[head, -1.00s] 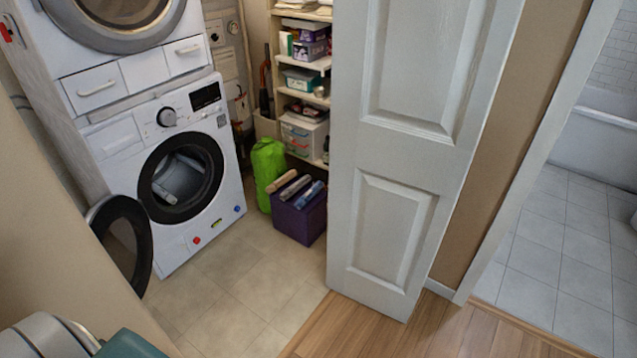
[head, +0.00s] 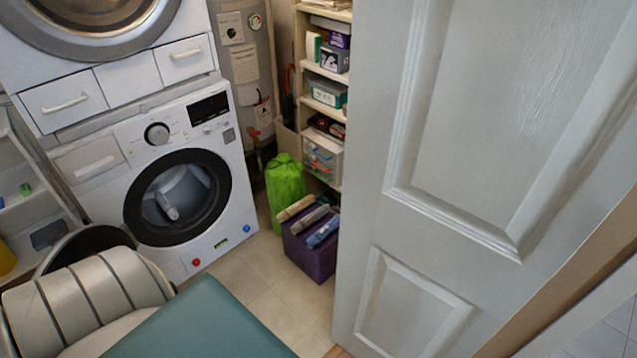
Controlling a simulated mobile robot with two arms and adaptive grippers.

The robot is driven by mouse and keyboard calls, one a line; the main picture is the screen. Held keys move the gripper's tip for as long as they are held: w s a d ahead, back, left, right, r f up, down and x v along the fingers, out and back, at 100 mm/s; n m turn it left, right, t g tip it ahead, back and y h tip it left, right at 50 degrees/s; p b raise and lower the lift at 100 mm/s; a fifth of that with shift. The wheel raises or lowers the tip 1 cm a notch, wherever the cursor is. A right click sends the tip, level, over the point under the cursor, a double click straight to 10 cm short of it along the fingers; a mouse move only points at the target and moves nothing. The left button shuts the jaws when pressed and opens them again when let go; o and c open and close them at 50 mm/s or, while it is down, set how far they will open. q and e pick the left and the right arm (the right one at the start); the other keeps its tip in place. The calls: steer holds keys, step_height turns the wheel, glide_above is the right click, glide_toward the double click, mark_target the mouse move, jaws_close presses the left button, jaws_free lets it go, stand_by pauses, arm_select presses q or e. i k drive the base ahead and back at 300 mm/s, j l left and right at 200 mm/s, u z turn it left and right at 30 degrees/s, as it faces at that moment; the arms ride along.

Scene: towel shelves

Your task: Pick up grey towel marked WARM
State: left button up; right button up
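No marking that reads WARM can be made out. Three small rolled things lie side by side on a purple box (head: 308,257) on the floor: a beige roll (head: 296,208), a grey roll (head: 311,218) and a blue roll (head: 323,231). I cannot tell whether any of them is a towel. A pale grey roll-like shape (head: 167,206) shows in the drum of the washing machine (head: 205,130); what it is is unclear. Neither of my grippers is in view.
The washer's round door (head: 75,248) stands open at the left. A bright green bag (head: 285,185) stands beside the purple box. Shelves (head: 338,77) with boxes stand behind. A large white panelled door (head: 450,150) fills the right. The tiled floor (head: 285,290) is partly clear.

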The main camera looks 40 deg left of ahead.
mark_target(300, 226)
steer(key=i+j, duration=0.1)
steer(key=j, duration=0.35)
steer(key=i+j, duration=0.15)
steer(key=j, duration=0.25)
steer(key=i+j, duration=0.1)
steer(key=j, duration=0.35)
steer(key=i+j, duration=0.1)
steer(key=j, duration=0.3)
steer(key=i+j+z, duration=0.1)
steer(key=j, duration=0.35)
steer(key=i+j, duration=0.1)
steer(key=j, duration=0.35)
